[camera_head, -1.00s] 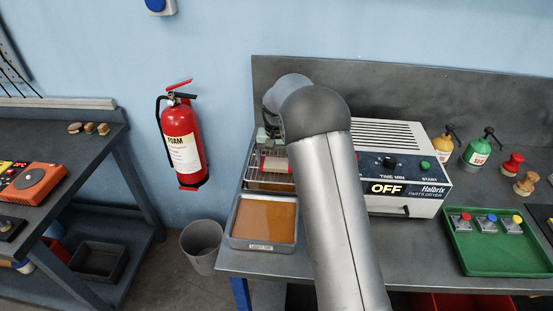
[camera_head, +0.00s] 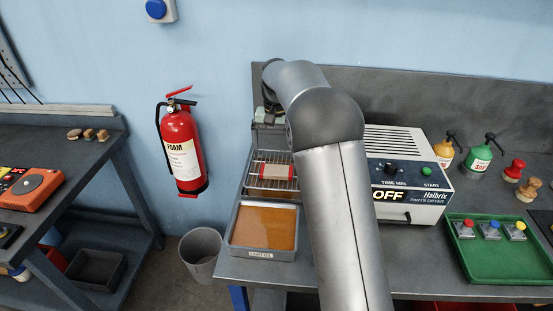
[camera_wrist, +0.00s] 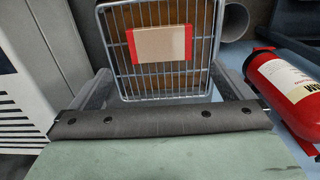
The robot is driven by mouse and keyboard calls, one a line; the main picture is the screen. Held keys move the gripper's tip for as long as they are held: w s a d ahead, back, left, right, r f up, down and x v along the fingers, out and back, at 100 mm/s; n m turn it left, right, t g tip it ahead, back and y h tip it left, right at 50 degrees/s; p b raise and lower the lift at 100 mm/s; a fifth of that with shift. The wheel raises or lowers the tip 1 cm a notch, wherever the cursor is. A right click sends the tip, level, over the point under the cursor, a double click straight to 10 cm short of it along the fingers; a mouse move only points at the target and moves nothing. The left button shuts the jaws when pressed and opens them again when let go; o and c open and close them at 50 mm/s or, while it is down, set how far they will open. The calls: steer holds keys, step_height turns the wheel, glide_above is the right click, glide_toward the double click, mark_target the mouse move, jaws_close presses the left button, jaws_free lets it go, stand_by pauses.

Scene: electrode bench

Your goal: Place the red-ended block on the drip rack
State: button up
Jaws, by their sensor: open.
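The red-ended block (camera_head: 277,171), tan with a red end on each side, lies flat on the wire drip rack (camera_head: 258,186) behind the oil tray. In the wrist view the block (camera_wrist: 160,43) rests on the bars of the rack (camera_wrist: 130,82), with nothing gripping it. My gripper (camera_wrist: 163,82) is open and empty, its two grey fingers wide apart at the near side of the rack and clear of the block. In the head view my gripper (camera_head: 267,117) is above the back of the rack, partly hidden by my arm.
A tray of amber liquid (camera_head: 263,228) stands in front of the rack. The parts dryer (camera_head: 408,180), showing OFF, is to the right. A green tray with buttons (camera_head: 490,262) and bottles (camera_head: 481,154) are further right. A fire extinguisher (camera_head: 181,147) hangs at left above a bin (camera_head: 202,253).

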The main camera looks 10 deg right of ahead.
steer(key=s+r+n, duration=0.1)
steer(key=s+r, duration=0.2)
steer(key=s, duration=0.5)
steer(key=s+r, duration=0.3)
steer(key=s, duration=0.5)
steer(key=s+f+n, duration=0.1)
steer(key=s+f, duration=0.3)
steer(key=s, duration=0.7)
steer(key=s+f+n, duration=0.1)
steer(key=s+f, duration=0.3)
steer(key=s, duration=0.7)
steer(key=shift+s+d+t, duration=0.4)
